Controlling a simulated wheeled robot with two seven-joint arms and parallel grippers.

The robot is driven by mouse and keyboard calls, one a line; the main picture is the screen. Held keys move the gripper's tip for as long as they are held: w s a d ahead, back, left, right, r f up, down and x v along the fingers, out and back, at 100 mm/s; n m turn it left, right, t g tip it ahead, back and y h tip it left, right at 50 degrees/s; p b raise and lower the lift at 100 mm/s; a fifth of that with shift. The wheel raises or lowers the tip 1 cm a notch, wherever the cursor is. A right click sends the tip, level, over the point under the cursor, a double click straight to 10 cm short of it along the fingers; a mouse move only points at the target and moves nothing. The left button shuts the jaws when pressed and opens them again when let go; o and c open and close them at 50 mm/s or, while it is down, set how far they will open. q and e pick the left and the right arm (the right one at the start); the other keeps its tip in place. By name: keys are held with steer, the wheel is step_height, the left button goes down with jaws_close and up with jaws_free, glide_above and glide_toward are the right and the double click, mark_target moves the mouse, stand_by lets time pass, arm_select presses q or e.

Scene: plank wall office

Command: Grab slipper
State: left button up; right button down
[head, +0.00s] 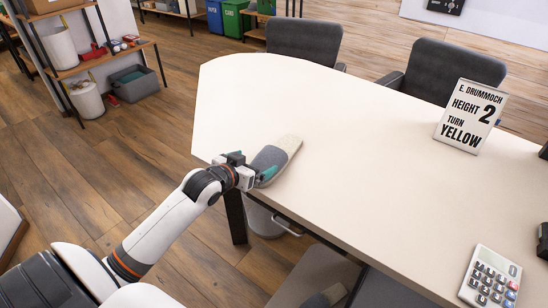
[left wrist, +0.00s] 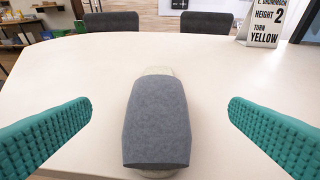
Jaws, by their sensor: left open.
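A grey slipper with a pale sole (head: 276,160) lies on the cream table (head: 330,120) near its left edge. My left gripper (head: 256,173) is at the slipper's near end. In the left wrist view the slipper (left wrist: 156,118) lies between the two teal fingers of my left gripper (left wrist: 160,128). The fingers are wide apart, with a gap on each side of the slipper, and neither visibly touches it. My right gripper is not in view.
A sign (head: 470,116) and a calculator (head: 490,279) stand on the table's right part. Grey chairs (head: 304,40) are behind the table. A shelf (head: 105,60) stands at the left. The table's middle is clear.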

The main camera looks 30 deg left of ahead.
mark_target(267, 157)
arm_select(q)
steer(key=x, duration=0.6)
steer(key=shift+f, duration=0.1)
steer(key=x, duration=0.5)
steer(key=shift+a+f+b, duration=0.2)
steer(key=shift+f+b, duration=0.2)
steer(key=shift+s+r, duration=0.1)
steer(key=c, duration=1)
